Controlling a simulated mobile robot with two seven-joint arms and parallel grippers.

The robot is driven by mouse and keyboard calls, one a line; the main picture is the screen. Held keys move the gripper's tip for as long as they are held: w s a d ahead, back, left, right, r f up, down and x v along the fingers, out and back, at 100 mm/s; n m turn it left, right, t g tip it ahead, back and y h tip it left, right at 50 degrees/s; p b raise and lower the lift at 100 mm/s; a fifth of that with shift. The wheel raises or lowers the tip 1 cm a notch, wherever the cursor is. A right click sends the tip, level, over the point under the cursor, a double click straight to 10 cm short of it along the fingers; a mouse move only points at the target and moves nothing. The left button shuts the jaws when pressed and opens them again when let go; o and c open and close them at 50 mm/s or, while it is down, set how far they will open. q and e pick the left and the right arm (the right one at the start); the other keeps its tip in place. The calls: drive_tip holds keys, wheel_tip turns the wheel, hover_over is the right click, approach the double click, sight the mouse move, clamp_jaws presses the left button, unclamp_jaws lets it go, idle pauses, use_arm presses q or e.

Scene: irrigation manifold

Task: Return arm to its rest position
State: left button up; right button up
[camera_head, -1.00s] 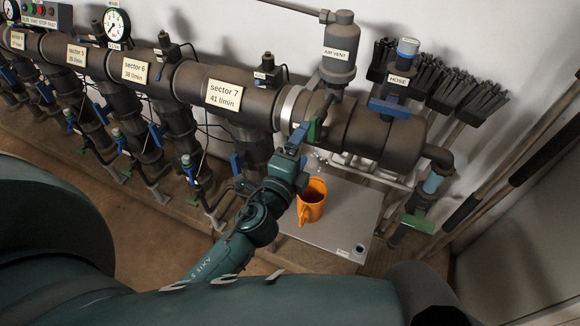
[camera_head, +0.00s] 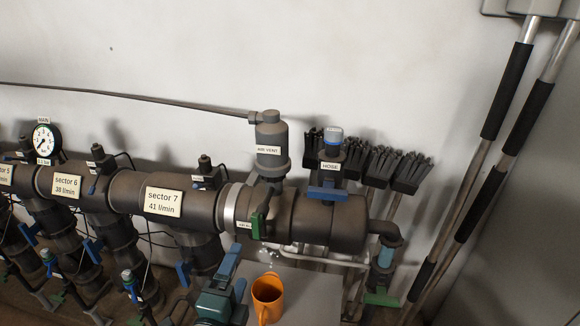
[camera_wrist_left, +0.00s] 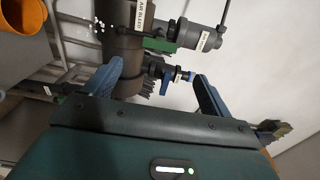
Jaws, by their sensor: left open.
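My left gripper (camera_head: 231,262) is at the lower middle of the head view, left of and a little above the orange cup (camera_head: 267,297). Its blue fingers stand apart, open and empty, in the left wrist view (camera_wrist_left: 158,72). The green handle (camera_head: 256,226) of the air bleed is on the pipe, up and right of the fingers and apart from them. The cup also shows at the upper left of the left wrist view (camera_wrist_left: 20,25). Small white specks, perhaps water drops, hang above the cup. My right gripper is not in view.
The cup stands on a grey board (camera_head: 315,288) below the manifold pipe (camera_head: 200,200). The air vent (camera_head: 270,145) and the hose valve with its blue handle (camera_head: 328,193) rise from the pipe. Brushes (camera_head: 380,165) lean behind.

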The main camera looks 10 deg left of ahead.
use_arm(q)
drive_tip(key=s+d+f+n+g+h+p, duration=0.2)
drive_tip(key=s+f+n+g, duration=0.5)
drive_tip(key=s+f+n, duration=0.5)
drive_tip(key=f+n+p, duration=0.1)
drive_tip(key=n, duration=0.2)
drive_tip(key=shift+d+f+n+h, duration=0.15)
drive_tip(key=shift+f+n+h, duration=0.15)
drive_tip(key=shift+h, duration=0.1)
drive_tip(key=shift+r, duration=0.1)
drive_tip(key=shift+c, duration=0.4)
